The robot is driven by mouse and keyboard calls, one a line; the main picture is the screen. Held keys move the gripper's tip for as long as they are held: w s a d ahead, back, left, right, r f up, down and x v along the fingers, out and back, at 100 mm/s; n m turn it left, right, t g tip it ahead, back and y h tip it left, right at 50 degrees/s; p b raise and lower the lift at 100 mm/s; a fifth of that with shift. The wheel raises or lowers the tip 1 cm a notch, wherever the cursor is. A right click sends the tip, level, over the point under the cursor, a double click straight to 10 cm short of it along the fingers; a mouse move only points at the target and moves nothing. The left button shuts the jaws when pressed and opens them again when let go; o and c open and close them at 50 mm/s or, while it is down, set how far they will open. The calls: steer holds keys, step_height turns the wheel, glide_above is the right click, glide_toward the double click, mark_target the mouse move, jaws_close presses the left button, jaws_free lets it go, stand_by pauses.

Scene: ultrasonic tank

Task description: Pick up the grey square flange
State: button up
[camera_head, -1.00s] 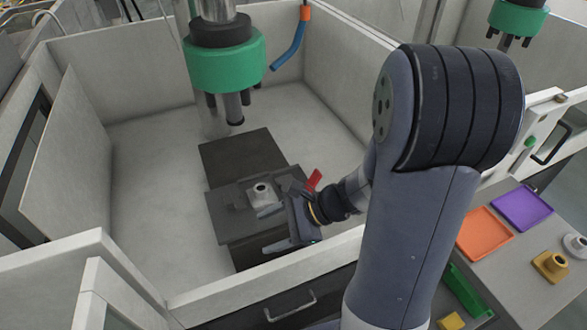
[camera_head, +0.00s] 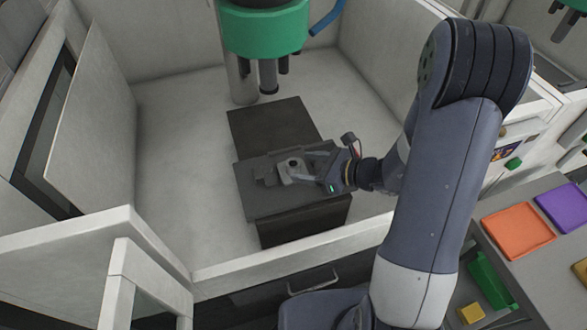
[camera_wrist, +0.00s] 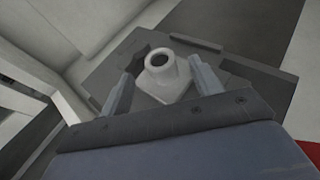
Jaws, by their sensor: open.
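The grey square flange (camera_head: 291,167), a square base with a round hollow neck, sits on the dark block (camera_head: 262,201) in the tank. It also shows in the wrist view (camera_wrist: 165,78), neck up, between my two fingers. My gripper (camera_head: 305,171) is open around the flange, one finger on each side, coming from the right in the head view. In the wrist view (camera_wrist: 160,90) a gap shows beside the left finger, and the right finger is close to the flange's base. I cannot tell whether it touches. The flange's near edge is partly hidden by my gripper.
A green-collared spindle (camera_head: 265,32) hangs above the block's back. White tank walls (camera_head: 290,255) surround it. At right, outside the tank, lie an orange tray (camera_head: 517,231), a purple tray (camera_head: 566,205), a green bin (camera_head: 490,280) and a yellow block (camera_head: 471,313).

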mark_target(293, 164)
steer(key=shift+p+x, duration=0.45)
steer(key=shift+x, duration=1.9)
steer(key=shift+f, duration=0.1)
steer(key=c, duration=1.2)
